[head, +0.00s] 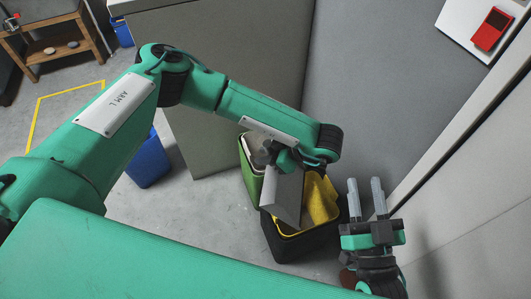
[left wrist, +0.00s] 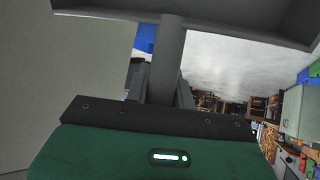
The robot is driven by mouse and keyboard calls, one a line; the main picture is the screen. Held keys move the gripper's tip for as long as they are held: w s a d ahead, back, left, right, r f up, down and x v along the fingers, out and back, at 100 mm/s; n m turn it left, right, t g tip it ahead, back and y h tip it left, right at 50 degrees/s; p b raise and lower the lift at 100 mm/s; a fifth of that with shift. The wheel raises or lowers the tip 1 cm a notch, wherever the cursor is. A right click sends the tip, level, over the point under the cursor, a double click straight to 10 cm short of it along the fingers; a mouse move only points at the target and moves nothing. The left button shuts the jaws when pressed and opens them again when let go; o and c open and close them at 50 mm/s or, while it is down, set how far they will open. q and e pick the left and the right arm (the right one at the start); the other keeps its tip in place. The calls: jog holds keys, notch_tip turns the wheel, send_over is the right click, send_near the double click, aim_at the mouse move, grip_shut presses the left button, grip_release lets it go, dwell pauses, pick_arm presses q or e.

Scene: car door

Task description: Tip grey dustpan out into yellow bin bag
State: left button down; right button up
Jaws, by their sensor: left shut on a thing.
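The grey dustpan (head: 284,197) hangs steeply tilted over the left part of the black bin lined with the yellow bin bag (head: 322,200). My left gripper (head: 283,164) is shut on the dustpan's handle. In the left wrist view, the handle (left wrist: 167,60) stands between the fingers and the pan (left wrist: 215,14) crosses the top. The pan's inside is hidden, so I cannot tell what is in it. My right gripper (head: 365,188) is to the right of the bag, empty, its two fingers apart and pointing up.
A green bin (head: 247,170) with a pale liner adjoins the black bin (head: 285,244). A blue bin (head: 149,163) stands farther left. Grey panels (head: 370,80) rise behind the bins, and a wall runs close along the right.

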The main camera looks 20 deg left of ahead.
pick_arm(q)
jog(key=shift+d+r, duration=0.1)
pick_arm(e)
jog(key=shift+s+a+f+g, duration=0.1)
jog(key=shift+f+g, duration=0.15)
jog(key=shift+f, duration=0.15)
jog(key=shift+s+a+f+g, duration=0.1)
jog(key=shift+f+g, duration=0.15)
jog(key=shift+f, duration=0.1)
pick_arm(q)
jog(key=shift+d, duration=0.1)
pick_arm(e)
jog(key=shift+f, duration=0.1)
pick_arm(q)
jog(key=shift+d+r+p, duration=0.1)
jog(key=shift+d+p, duration=0.1)
jog(key=shift+p, duration=0.2)
jog(key=shift+d, duration=0.1)
pick_arm(e)
jog(key=shift+s+a+f+g, duration=0.2)
jog(key=shift+f+g, duration=0.2)
jog(key=shift+f, duration=0.25)
jog(key=shift+s+a+f+g, duration=0.1)
jog(key=shift+a+f+g, duration=0.1)
jog(key=shift+f+g, duration=0.3)
pick_arm(q)
jog(key=shift+r, duration=0.1)
pick_arm(e)
jog(key=shift+f, duration=0.3)
